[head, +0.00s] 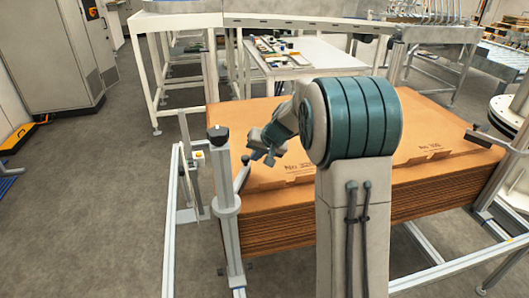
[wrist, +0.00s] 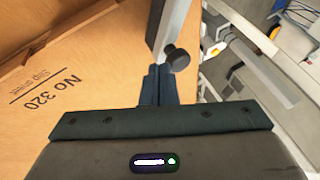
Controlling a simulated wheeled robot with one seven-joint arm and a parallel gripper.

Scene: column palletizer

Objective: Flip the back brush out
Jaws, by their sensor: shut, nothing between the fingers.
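My gripper (head: 258,153) is shut and empty, above the left edge of the cardboard stack (head: 300,205). In the wrist view its closed fingers (wrist: 158,72) point at a light metal bar (wrist: 174,28) with a dark strip along its left side, apparently a brush (wrist: 155,22). A round black knob (wrist: 177,57) sits just right of the fingertips; I cannot tell whether they touch it. In the head view a small dark knobbed lever (head: 242,177) stands by the left post, close below the gripper. Another brush-like dark bar (head: 478,136) lies at the stack's right edge. I cannot tell which is the back brush.
A grey post with a black-topped knob (head: 218,135) stands left of the stack, on a metal frame (head: 168,235). A white table (head: 310,60) with small items stands behind. A grey cabinet (head: 50,50) is at far left.

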